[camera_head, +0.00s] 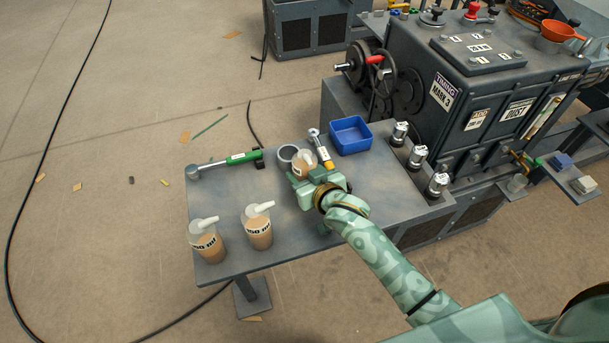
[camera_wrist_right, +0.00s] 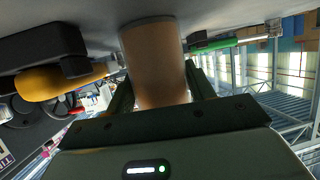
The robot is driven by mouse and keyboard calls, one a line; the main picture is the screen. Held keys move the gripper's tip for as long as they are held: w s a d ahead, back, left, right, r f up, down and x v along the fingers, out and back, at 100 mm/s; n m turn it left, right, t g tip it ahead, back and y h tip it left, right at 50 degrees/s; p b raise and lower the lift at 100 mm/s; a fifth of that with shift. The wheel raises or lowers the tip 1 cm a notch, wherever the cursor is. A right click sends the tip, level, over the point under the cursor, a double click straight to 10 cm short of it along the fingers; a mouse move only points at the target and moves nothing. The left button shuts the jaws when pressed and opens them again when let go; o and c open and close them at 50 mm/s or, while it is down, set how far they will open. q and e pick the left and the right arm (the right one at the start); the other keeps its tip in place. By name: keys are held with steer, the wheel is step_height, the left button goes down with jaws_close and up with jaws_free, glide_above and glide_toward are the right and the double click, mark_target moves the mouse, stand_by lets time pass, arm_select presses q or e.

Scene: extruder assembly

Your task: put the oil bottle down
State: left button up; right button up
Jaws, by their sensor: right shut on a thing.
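An oil bottle (camera_head: 302,164) with brown liquid and a pale top is in my right gripper (camera_head: 314,186), over the back middle of the grey table (camera_head: 225,185). In the right wrist view, the bottle (camera_wrist_right: 153,60) sits between the two fingers, and the gripper is shut on it. That view is upside down; the bottle's base is at or very near the tabletop, and I cannot tell if it touches. Two more oil bottles stand upright at the table's front left: one (camera_head: 207,243) at the corner and one (camera_head: 258,230) beside it. My left gripper is not in view.
A grey ring (camera_head: 288,153) and a yellow-handled tool (camera_head: 323,153) lie close to the held bottle. A green-handled hammer-like tool (camera_head: 240,158) lies along the back edge. A blue bin (camera_head: 350,134) and the large machine (camera_head: 470,90) are to the right. The table's middle left is clear.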

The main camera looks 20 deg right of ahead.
steer(key=shift+r, duration=0.15)
steer(key=o, duration=0.9)
steer(key=shift+f, duration=0.2)
steer(key=shift+o, duration=1.1)
steer(key=shift+r, duration=0.1)
